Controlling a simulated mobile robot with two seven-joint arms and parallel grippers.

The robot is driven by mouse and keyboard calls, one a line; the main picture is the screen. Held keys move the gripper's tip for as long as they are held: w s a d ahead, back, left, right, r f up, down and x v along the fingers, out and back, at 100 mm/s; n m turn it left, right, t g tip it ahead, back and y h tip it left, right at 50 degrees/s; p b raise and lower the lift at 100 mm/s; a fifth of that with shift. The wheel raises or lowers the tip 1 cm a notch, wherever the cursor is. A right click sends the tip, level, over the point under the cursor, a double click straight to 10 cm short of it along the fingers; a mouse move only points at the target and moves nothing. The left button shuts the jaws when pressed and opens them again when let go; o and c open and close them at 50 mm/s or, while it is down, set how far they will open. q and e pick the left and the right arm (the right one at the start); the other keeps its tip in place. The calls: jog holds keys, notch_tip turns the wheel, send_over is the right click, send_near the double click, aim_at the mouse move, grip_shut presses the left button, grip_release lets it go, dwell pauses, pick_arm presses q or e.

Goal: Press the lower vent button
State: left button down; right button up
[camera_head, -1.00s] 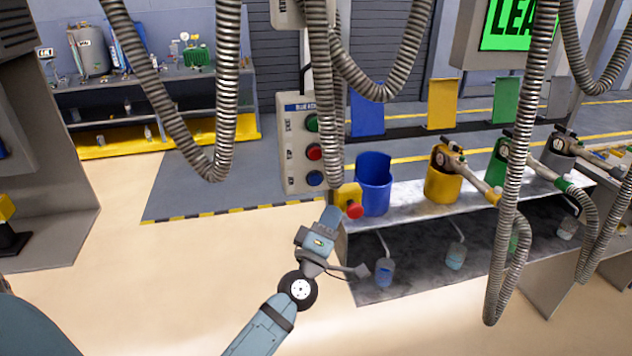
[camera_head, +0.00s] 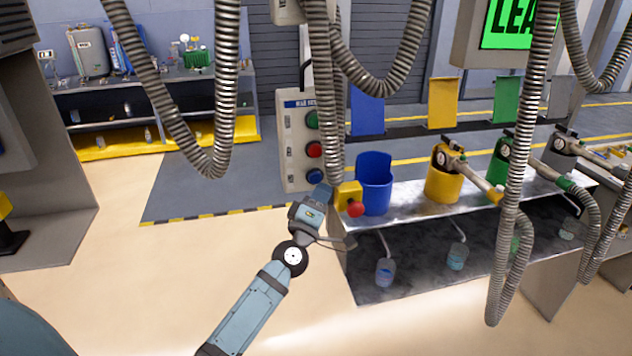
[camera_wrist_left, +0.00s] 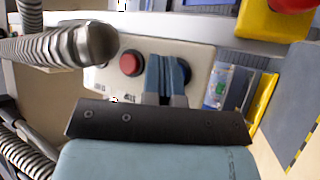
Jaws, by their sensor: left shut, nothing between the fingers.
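The grey button panel (camera_head: 296,150) has a green button (camera_head: 312,119) at the top, a red button (camera_head: 314,150) in the middle and a blue button (camera_head: 316,176) at the bottom. My left gripper (camera_head: 322,190) is shut and empty, with its tips at the blue button's lower edge in the head view. In the left wrist view, the shut fingers (camera_wrist_left: 165,78) overlap the blue button (camera_wrist_left: 186,72), which is partly hidden behind them. The red button (camera_wrist_left: 131,62) shows beside them. I cannot tell whether the tips touch the blue button. My right gripper is not in view.
A yellow box with a red emergency button (camera_head: 356,209) sits right of the gripper, close to it. Ribbed hoses (camera_head: 326,100) hang by the panel. A blue bin (camera_head: 374,190) and a yellow bin (camera_head: 442,186) stand on the bench. The floor at left is clear.

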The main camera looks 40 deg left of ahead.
pick_arm(q)
jog(key=shift+w+a, duration=0.35)
jog(key=shift+a, duration=0.1)
dwell(1.8)
jog(key=shift+w+a, duration=0.3)
jog(key=shift+w+a, duration=0.3)
jog(key=shift+a, duration=0.05)
dwell(0.9)
jog(key=shift+r, duration=0.1)
jog(key=shift+s+d, duration=0.6)
jog(key=shift+d, duration=0.1)
jog(key=shift+s, duration=0.1)
